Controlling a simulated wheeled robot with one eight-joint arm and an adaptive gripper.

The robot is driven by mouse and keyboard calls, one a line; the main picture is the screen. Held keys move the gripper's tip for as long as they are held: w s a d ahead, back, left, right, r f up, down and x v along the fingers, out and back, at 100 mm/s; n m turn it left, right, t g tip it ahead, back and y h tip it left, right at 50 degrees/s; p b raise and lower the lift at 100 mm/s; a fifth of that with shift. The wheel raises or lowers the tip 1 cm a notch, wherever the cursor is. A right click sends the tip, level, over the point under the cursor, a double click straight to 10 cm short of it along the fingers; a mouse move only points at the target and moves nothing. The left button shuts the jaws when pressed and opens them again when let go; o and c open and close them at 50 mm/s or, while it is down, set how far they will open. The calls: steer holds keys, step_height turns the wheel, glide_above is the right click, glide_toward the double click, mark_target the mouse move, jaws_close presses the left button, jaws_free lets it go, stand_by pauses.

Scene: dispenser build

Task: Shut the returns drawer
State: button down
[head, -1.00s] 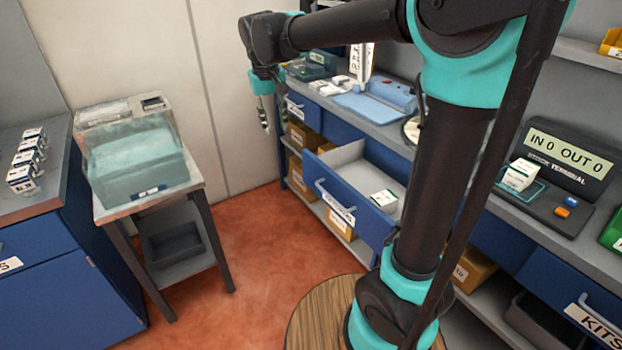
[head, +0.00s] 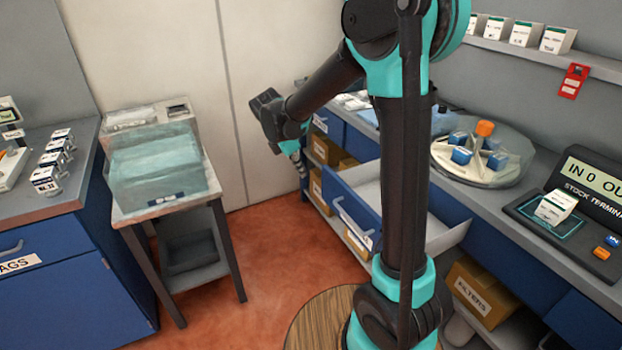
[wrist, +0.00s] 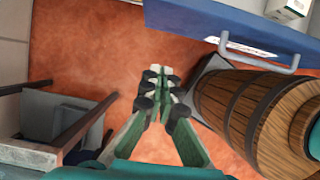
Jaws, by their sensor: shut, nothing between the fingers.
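The open drawer (head: 352,212) has a blue front, a grey bar handle and a white label too blurred to read. It sticks out from the counter on the right, and my arm hides part of it. In the wrist view its blue front (wrist: 225,22) crosses the top right, with the handle (wrist: 258,57) below. A white box (wrist: 288,9) lies inside it. My gripper (head: 302,165) is shut and empty, left of the drawer front and apart from it. Its fingertips (wrist: 157,80) point down over the red floor in the wrist view.
A side table (head: 170,207) with a teal-covered bin stands left. A round wooden drum (wrist: 240,100) is close to my gripper in the wrist view. Cartons (head: 480,290) sit under the counter, which carries a carousel (head: 483,158) and a terminal (head: 580,200). Red floor lies clear between.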

steer(key=w+d+f, duration=0.3)
steer(key=d+f, duration=0.4)
steer(key=f, duration=0.1)
steer(key=shift+f, duration=0.4)
steer(key=w+d, duration=0.3)
steer(key=d, duration=0.5)
steer(key=w+d, duration=0.3)
steer(key=d, duration=0.5)
steer(key=w+d, duration=0.4)
steer(key=d, duration=0.4)
steer(key=shift+w+d, duration=0.1)
steer(key=shift+d, duration=0.3)
steer(key=shift+d+r, duration=0.1)
